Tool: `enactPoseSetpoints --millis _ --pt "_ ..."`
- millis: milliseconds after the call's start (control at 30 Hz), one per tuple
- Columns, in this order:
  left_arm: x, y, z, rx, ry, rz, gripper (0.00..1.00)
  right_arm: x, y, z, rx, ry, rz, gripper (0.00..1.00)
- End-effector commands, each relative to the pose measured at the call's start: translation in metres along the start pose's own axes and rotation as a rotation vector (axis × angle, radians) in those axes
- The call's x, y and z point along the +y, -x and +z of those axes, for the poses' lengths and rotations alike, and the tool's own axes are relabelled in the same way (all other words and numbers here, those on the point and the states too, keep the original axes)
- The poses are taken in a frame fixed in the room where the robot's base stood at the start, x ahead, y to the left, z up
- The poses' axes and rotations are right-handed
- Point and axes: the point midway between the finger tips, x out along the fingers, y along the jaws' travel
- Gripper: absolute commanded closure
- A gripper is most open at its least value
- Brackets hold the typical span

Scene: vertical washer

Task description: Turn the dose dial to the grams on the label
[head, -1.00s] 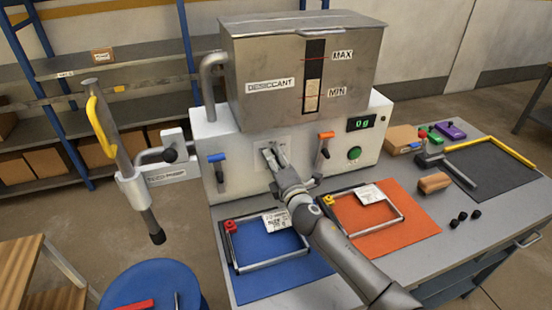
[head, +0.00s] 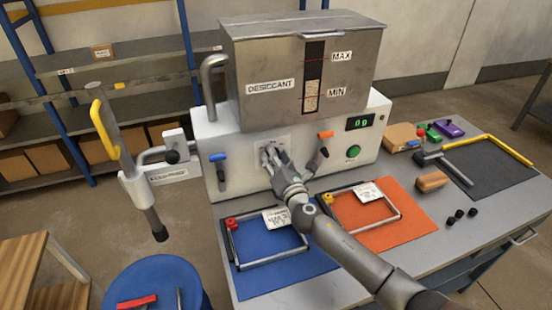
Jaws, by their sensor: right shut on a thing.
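The desiccant dispenser is a white machine (head: 212,140) with a steel hopper (head: 268,65) on top. Its small display (head: 358,123) reads 0 g in green. My right gripper (head: 268,155) is at the middle of the front panel, shut on the dose dial, which its fingers hide. A white label (head: 277,219) lies at the blue mat's frame, and another label (head: 368,192) lies at the orange mat's frame. Their print is too small to read. My left gripper is not in view.
A blue lever (head: 217,158) and an orange lever (head: 325,136) flank my right gripper. A green button (head: 354,151) is under the display. A blue mat (head: 250,283) and an orange mat (head: 420,222) lie in front. Blocks and a hammer (head: 432,158) are at right.

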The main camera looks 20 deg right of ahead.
Motion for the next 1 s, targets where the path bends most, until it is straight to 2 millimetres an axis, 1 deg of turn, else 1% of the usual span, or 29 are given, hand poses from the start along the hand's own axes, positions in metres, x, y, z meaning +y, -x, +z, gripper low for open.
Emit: enactPoseSetpoints --millis 433,467,600,633,900,1000 --pt "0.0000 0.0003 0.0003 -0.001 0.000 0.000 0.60 -0.0004 -0.0002 0.0004 -0.001 0.013 0.000 0.87" --pt "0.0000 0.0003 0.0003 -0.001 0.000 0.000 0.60 -0.0004 -0.0002 0.0004 -0.001 0.013 0.000 0.60" --pt "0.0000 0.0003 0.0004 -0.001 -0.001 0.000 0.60 -0.0003 -0.0002 0.0003 -0.001 0.012 0.000 0.42" --pt "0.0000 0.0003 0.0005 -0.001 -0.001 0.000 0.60 -0.0003 -0.0001 0.0003 0.000 0.012 0.000 0.41" --pt "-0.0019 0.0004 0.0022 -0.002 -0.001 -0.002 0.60 0.0000 0.0002 0.0001 0.000 0.010 0.000 0.41" --pt "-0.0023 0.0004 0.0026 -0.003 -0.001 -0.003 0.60 -0.0003 0.0037 0.0000 0.000 0.011 0.000 0.41"
